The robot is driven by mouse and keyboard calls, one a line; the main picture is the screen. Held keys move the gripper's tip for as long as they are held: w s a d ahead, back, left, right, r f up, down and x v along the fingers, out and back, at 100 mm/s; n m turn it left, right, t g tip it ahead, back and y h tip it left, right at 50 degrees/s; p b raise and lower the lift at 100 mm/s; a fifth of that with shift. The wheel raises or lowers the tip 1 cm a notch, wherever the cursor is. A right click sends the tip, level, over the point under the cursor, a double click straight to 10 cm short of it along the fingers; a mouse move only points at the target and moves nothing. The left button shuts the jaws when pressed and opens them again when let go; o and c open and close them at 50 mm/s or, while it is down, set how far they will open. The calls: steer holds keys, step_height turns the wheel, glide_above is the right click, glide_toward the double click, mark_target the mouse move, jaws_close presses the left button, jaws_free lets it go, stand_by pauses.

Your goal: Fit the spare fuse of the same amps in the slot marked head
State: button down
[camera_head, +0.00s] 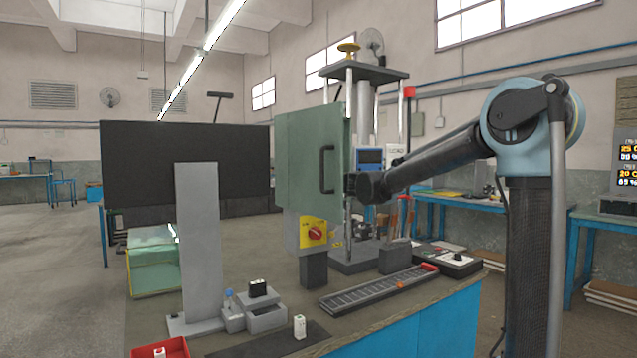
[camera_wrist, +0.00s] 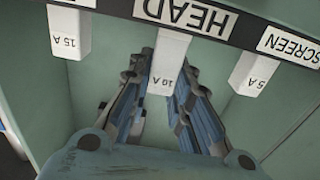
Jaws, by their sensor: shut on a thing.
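In the wrist view a white fuse (camera_wrist: 168,64) marked 10 A hangs under the HEAD label (camera_wrist: 196,13) on a black strip. My gripper (camera_wrist: 164,82) has a finger on each side of this fuse and is shut on it. The fuse's top meets the strip. A 15 A fuse (camera_wrist: 68,35) is to its left and a 5 A fuse (camera_wrist: 255,72) under the SCREEN label (camera_wrist: 289,46) to its right. In the head view the green door (camera_head: 305,160) hides my gripper. A small white fuse-like piece (camera_head: 299,327) stands on a dark mat (camera_head: 265,343).
A red tray (camera_head: 172,346) at the front left holds another small white piece (camera_head: 160,352). A yellow-plated red switch (camera_head: 315,233), a grey slotted rail (camera_head: 375,290) and a press (camera_head: 367,255) crowd the bench. Green box walls (camera_wrist: 30,85) surround the fuses closely.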

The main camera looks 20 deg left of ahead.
steer(key=shift+f, duration=0.85)
steer(key=c, duration=1.4)
jaws_free()
steer(key=v, duration=1.2)
steer(key=shift+d+f, duration=0.1)
